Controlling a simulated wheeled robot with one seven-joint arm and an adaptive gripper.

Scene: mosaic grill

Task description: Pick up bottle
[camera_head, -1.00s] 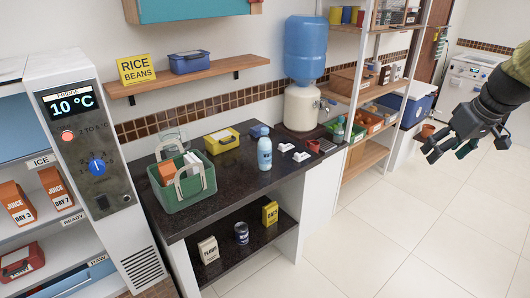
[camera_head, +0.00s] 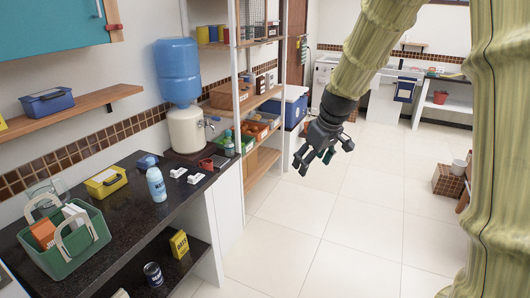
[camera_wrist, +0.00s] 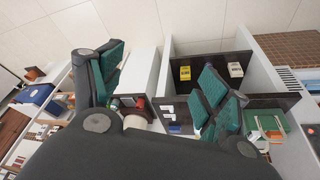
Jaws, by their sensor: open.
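A pale blue and white bottle (camera_head: 156,185) stands upright on the dark counter (camera_head: 128,220), between a yellow box and small white items. My gripper (camera_head: 318,160) is open and empty, in the air over the floor, to the right of the counter and well apart from the blue bottle. In the wrist view my gripper (camera_wrist: 165,88) shows its teal-padded fingers spread wide. I cannot pick out the blue bottle there; a finger may hide it.
A green basket (camera_head: 75,255) holding cartons stands at the counter's near left. A yellow box (camera_head: 105,182) is beside the bottle. A water dispenser (camera_head: 186,130) stands at the counter's far end. The shelf unit (camera_head: 262,125) is beyond it. The tiled floor (camera_head: 285,230) is clear.

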